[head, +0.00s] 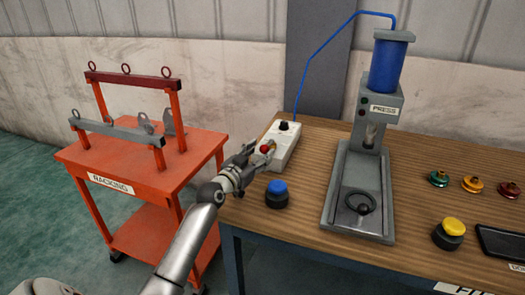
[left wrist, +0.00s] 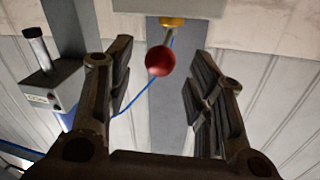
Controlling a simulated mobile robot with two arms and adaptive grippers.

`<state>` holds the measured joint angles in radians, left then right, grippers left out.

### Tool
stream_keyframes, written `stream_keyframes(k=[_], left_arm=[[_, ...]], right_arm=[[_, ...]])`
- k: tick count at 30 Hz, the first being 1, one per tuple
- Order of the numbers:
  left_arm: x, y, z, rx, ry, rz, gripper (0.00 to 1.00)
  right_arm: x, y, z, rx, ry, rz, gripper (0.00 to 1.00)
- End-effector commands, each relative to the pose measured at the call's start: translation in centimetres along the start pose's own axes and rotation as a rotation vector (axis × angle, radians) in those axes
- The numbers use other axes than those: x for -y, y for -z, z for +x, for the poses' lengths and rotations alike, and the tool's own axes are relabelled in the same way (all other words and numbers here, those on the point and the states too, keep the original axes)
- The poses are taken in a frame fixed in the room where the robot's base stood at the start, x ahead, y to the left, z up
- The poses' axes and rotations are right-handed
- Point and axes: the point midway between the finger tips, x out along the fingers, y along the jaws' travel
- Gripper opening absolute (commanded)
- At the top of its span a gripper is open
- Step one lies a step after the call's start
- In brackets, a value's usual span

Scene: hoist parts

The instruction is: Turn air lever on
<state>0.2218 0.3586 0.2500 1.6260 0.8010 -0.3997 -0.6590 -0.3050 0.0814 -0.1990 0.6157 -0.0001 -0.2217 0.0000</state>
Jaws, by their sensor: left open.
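The air lever (left wrist: 160,62) has a red ball knob on a short stem with a brass-coloured base, seen in the left wrist view. In the left wrist view the open fingers (left wrist: 158,95) stand on either side of the knob, with gaps on both sides. My right gripper is not in view.
A press (head: 369,130) with a blue cylinder stands right of the box, joined by a blue hose (head: 322,50). A blue button (head: 277,194) sits close below my left gripper. An orange racking cart (head: 200,150) stands left of the table (head: 300,234).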

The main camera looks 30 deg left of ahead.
Motion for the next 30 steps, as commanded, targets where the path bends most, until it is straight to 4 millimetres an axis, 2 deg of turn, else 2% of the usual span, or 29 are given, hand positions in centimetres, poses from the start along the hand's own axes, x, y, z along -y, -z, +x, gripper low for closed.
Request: stream_keyframes(k=[6, 17, 28, 30], left_arm=[[0.0, 0.0, 1.9, 0.000, 0.000, 0.001, 0.49], [0.0, 0.0, 2.2, 0.001, 0.000, 0.001, 0.49], [0.0, 0.0, 2.2, 0.001, 0.000, 0.001, 0.03], [0.0, 0.0, 2.2, 0.001, 0.000, 0.001, 0.00]], right_arm=[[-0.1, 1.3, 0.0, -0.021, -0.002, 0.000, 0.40], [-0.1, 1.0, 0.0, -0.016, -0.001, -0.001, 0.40], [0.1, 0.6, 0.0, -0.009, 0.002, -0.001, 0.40], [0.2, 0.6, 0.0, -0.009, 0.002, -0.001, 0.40]])
